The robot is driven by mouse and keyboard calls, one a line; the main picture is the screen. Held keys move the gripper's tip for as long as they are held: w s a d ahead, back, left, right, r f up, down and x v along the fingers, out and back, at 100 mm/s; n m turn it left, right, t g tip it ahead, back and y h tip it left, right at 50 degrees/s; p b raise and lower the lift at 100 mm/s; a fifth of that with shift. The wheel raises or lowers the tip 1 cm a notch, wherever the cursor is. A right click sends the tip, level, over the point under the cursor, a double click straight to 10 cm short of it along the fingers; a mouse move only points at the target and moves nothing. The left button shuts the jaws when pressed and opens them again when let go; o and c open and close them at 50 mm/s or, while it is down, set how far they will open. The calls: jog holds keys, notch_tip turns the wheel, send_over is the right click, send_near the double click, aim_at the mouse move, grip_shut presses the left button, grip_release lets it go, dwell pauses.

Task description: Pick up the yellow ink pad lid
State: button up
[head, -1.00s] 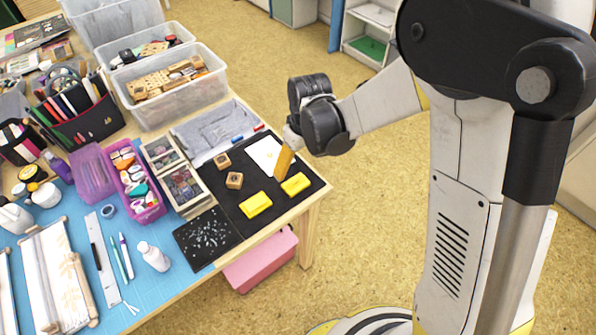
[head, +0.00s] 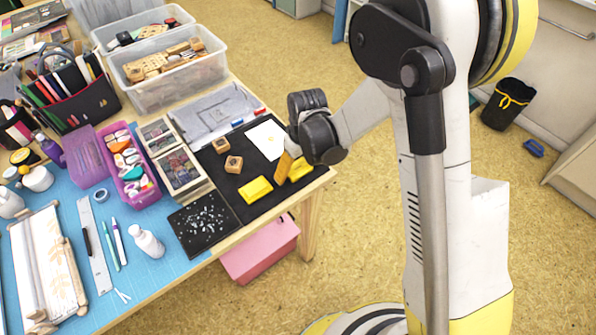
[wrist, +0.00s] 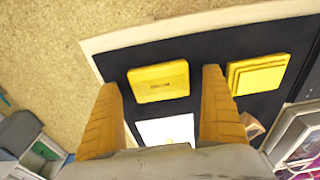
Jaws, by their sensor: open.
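Two yellow ink pad pieces lie on the black mat. The piece farther right in the head view (head: 301,166) looks like the flat slab with a small dark mark in the wrist view (wrist: 158,82). The other yellow piece (head: 256,190) shows stepped layers in the wrist view (wrist: 257,73). I cannot tell for sure which is the lid. My gripper (head: 286,166) is open and empty, fingers pointing down beside the right piece, partly covering it in the head view. In the wrist view, the marked slab lies ahead, between the lines of my fingertips (wrist: 160,85), with nothing gripped.
The black mat (head: 228,180) lies at the table's right corner. White paper (head: 264,141) and two wooden stamps (head: 233,163) lie close to the yellow pieces. Stamp trays (head: 180,170) and clear bins (head: 168,90) stand to the left. Open floor lies to the right.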

jog(key=shift+r, duration=0.1)
jog(key=c, duration=0.9)
jog(key=shift+c, duration=0.2)
